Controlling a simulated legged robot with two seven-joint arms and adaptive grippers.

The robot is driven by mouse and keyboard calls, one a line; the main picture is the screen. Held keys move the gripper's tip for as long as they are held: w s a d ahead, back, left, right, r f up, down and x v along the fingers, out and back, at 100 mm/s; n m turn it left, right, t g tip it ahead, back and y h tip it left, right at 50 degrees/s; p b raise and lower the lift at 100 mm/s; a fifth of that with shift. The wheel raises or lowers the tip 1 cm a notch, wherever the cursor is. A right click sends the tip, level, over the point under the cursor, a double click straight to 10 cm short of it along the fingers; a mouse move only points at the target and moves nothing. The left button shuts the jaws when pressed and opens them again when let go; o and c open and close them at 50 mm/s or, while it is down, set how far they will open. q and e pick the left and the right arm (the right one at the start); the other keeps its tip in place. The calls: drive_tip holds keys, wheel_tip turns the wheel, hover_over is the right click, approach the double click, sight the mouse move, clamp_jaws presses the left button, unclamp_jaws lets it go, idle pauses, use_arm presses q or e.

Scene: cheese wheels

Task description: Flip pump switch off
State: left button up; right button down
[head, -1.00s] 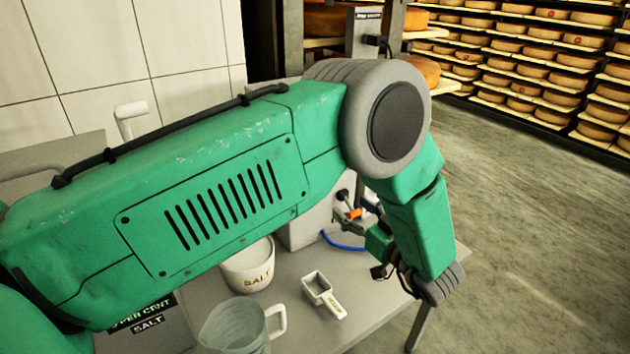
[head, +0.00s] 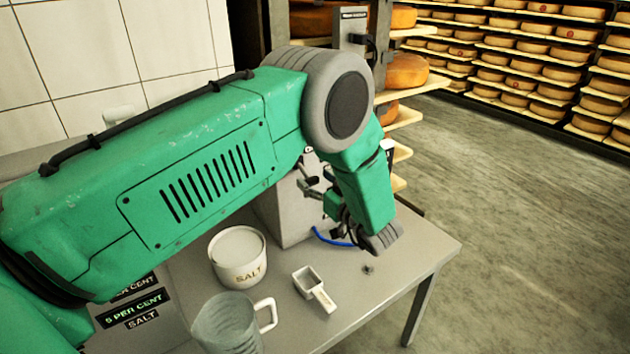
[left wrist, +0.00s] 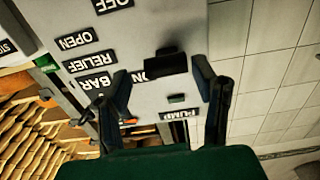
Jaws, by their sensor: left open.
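In the left wrist view a grey panel (left wrist: 225,35) shows upside down, with a PUMP label (left wrist: 176,115), an OFF label (left wrist: 114,4) and an ON label partly covered by a finger. A black switch (left wrist: 172,62) stands out from the panel, closer to ON than to OFF. My left gripper (left wrist: 162,74) is open, its fingers on either side of the switch; I cannot tell if they touch it. In the head view my left gripper (head: 313,190) is at the side of the grey pump box (head: 283,212); the switch is hidden there. My right gripper is not in view.
A salt crock (head: 238,262), a clear jug (head: 228,325) and a white scoop (head: 314,288) stand on the grey table (head: 400,285). A blue hose (head: 330,239) runs by the box. Cheese shelves (head: 530,60) stand behind. The floor at right is clear.

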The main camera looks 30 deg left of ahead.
use_arm(q)
drive_tip(key=c, duration=0.6)
drive_tip(key=shift+s+a, duration=0.1)
drive_tip(key=shift+s, duration=0.05)
drive_tip(key=c, duration=0.5)
drive_tip(key=shift+a, duration=0.4)
drive_tip(key=shift+a+f, duration=0.1)
drive_tip(key=shift+a, duration=0.3)
drive_tip(key=shift+w+a+f, duration=0.2)
drive_tip(key=shift+a, duration=0.15)
drive_tip(key=shift+c, duration=0.5)
drive_tip(key=shift+d, duration=0.15)
clamp_jaws()
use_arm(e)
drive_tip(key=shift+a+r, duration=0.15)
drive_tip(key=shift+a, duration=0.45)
use_arm(q)
drive_tip(key=shift+d, duration=0.1)
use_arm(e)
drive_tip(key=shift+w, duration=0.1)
